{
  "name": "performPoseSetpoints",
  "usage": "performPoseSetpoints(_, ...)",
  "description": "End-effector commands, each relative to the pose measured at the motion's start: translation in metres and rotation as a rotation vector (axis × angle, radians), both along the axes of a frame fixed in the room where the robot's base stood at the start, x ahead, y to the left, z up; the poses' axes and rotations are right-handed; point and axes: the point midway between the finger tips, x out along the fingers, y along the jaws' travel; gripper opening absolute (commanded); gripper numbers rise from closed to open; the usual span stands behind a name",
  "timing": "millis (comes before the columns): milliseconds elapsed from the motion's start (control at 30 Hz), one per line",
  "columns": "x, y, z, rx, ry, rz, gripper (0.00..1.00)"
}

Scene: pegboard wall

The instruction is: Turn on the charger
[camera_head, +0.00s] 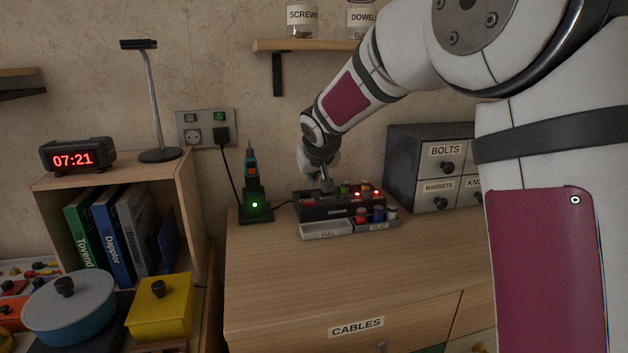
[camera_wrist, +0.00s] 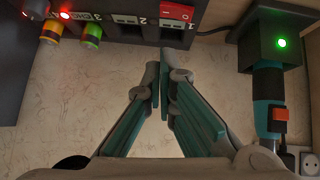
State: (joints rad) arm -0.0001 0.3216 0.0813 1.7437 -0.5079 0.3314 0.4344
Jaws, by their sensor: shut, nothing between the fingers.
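The charger (camera_head: 330,209) is a dark box on the wooden cabinet top. Coloured batteries stand in its right part, with red lights lit beside them. In the wrist view the charger's dark edge (camera_wrist: 205,32) runs along the top. There a red switch (camera_wrist: 178,12) sits near slot number 1; which way it is tilted I cannot tell. Slots 1 and 2 look empty; a green-yellow battery (camera_wrist: 92,35) is by number 3. My gripper (camera_wrist: 159,78) is shut and empty, its tips just short of the charger in the wrist view. In the head view my gripper (camera_head: 327,186) is over the charger's left part.
A cordless screwdriver (camera_head: 251,176) stands in a dock with a green light, left of the charger. Trays labelled FULL (camera_head: 326,233) and FLAT (camera_head: 378,227) sit in front. A drawer unit (camera_head: 430,140) stands behind right. The front cabinet top is clear.

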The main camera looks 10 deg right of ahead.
Motion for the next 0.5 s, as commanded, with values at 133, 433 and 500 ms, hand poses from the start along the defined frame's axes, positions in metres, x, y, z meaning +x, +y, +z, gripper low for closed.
performPoseSetpoints(133, -0.024, -0.003, 0.028, 0.0, -0.004, 0.0, 0.0)
performPoseSetpoints(433, -0.061, -0.008, 0.063, 0.0, -0.001, -0.001, 0.0)
performPoseSetpoints(500, -0.066, -0.008, 0.068, 0.001, -0.001, -0.001, 0.0)
